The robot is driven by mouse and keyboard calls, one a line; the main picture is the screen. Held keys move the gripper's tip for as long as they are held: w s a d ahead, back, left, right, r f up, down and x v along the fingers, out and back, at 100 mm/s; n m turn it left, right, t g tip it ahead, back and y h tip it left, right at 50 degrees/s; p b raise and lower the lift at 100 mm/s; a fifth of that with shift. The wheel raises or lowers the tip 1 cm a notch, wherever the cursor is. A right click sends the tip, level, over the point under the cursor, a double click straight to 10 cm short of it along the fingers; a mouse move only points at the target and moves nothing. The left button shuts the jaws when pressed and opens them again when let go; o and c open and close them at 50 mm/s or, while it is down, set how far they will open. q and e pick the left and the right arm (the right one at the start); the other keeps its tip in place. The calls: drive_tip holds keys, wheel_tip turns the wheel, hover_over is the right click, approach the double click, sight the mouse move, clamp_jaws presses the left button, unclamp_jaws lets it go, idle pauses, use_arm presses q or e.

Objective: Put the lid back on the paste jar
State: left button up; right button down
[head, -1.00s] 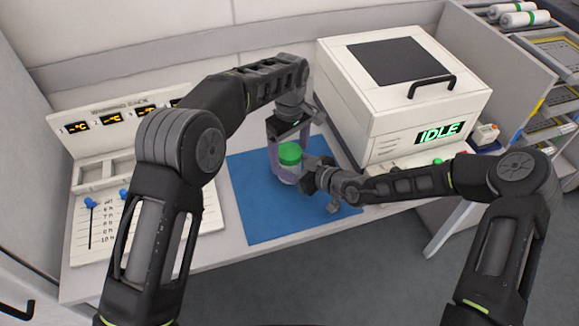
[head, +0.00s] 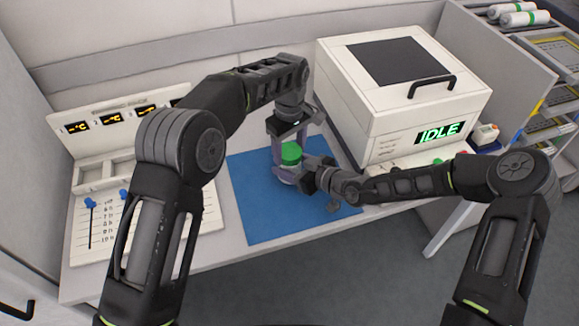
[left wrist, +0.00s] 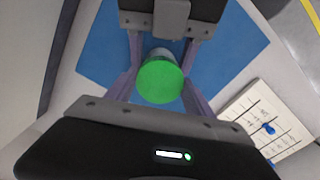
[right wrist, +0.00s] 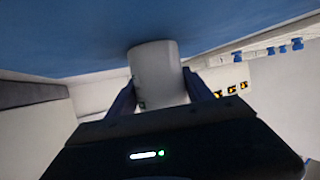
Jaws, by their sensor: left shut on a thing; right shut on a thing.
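The green lid (head: 291,151) is between the fingers of my left gripper (head: 289,158), which comes down from above and is shut on it. In the left wrist view the lid (left wrist: 160,82) shows as a round green disc between the fingers. The paste jar (head: 287,178) stands directly under the lid on the blue mat, mostly hidden by the grippers. My right gripper (head: 305,175) is shut on the jar from the right side. In the right wrist view the jar (right wrist: 155,70) is a pale cylinder between the fingers. I cannot tell whether the lid is seated.
The blue mat (head: 260,222) lies under the jar, clear at its front. A white machine marked IDLE (head: 395,110) stands to the right behind my right arm. A panel with displays and blue sliders (head: 91,205) is at the left. Shelves (head: 550,90) stand far right.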

use_arm(q)
drive_tip(key=m, duration=0.4)
drive_tip(key=shift+m, duration=0.3)
drive_tip(key=m, duration=1.4)
drive_tip(key=o, duration=1.6)
wheel_tip(320, 180, up, 7)
drive_tip(key=shift+r, duration=0.2)
use_arm(e)
drive_tip(key=shift+c, duration=1.6)
unclamp_jaws()
